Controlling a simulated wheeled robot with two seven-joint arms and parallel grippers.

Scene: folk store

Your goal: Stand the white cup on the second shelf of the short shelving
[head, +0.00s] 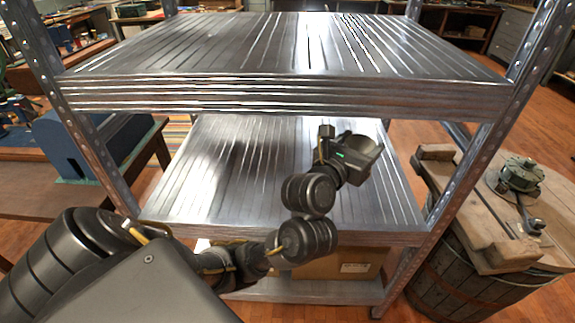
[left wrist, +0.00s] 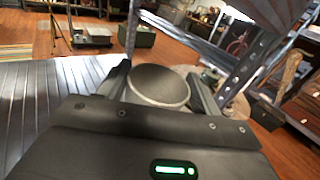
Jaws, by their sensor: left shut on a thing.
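The cup (left wrist: 160,86) looks grey in this light and sits between the two fingers of my left gripper (left wrist: 160,80) in the left wrist view. I see its round rim and open mouth. In the head view my left gripper (head: 357,152) is shut on the cup, which is largely hidden there behind the dark wrist. The gripper is inside the metal shelving, over the right part of its middle shelf (head: 225,165) and below the upper shelf (head: 270,50). I cannot tell whether the cup touches the shelf. My right gripper is not in view.
The middle shelf looks clear around my arm. A cardboard box (head: 345,265) lies on the level below. Perforated posts (head: 75,130) stand at the shelving's corners. A barrel (head: 455,285) with a wooden top and metal parts stands at the right. A blue box (head: 72,145) is at the left.

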